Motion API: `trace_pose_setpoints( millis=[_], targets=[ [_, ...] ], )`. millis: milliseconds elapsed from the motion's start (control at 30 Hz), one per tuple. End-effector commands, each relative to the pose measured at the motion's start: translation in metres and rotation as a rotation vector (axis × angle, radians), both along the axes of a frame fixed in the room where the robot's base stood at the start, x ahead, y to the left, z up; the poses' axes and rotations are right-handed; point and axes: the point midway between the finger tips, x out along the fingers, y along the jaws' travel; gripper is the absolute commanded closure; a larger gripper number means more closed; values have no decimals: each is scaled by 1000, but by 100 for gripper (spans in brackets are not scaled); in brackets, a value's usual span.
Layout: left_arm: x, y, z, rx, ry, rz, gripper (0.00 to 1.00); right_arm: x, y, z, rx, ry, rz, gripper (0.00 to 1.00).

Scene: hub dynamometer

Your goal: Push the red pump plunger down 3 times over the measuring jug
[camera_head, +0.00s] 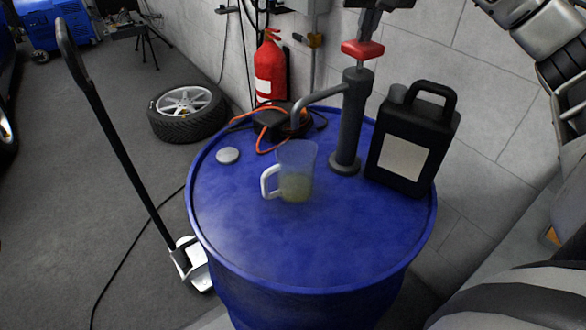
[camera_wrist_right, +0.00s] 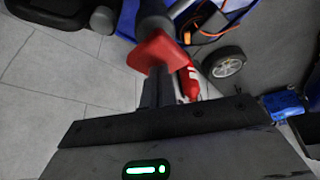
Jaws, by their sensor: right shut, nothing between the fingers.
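The red pump plunger (camera_head: 362,50) tops the dark grey pump (camera_head: 352,115) standing on the blue drum; a short metal rod shows under it. My right gripper (camera_head: 369,25) is shut and empty, directly above the plunger; I cannot tell whether its tips touch it. In the right wrist view the shut fingers (camera_wrist_right: 158,82) point at the red plunger (camera_wrist_right: 157,50). The clear measuring jug (camera_head: 296,172), white-handled, stands upright under the pump's spout (camera_head: 318,96) with yellowish liquid in its lower part. My left gripper is not in view.
The blue drum (camera_head: 250,240) has a clear front top. A black canister (camera_head: 412,140) stands right of the pump. A grey cap (camera_head: 228,155) and an orange cable (camera_head: 262,128) lie on the left and back. A fire extinguisher (camera_head: 270,70) hangs behind.

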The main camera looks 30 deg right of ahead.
Motion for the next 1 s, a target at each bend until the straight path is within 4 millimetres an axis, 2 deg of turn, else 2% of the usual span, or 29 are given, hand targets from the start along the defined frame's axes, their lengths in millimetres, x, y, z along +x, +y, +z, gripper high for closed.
trace_pose_setpoints(
  millis=[267, 600, 1000],
  targets=[
    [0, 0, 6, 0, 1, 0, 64, 0, 0, 17, 1, 1, -1, 100],
    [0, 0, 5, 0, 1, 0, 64, 0, 0, 37, 0, -2, -1, 100],
    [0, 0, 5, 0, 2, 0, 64, 0, 0, 39, 0, -2, -1, 100]
  ],
)
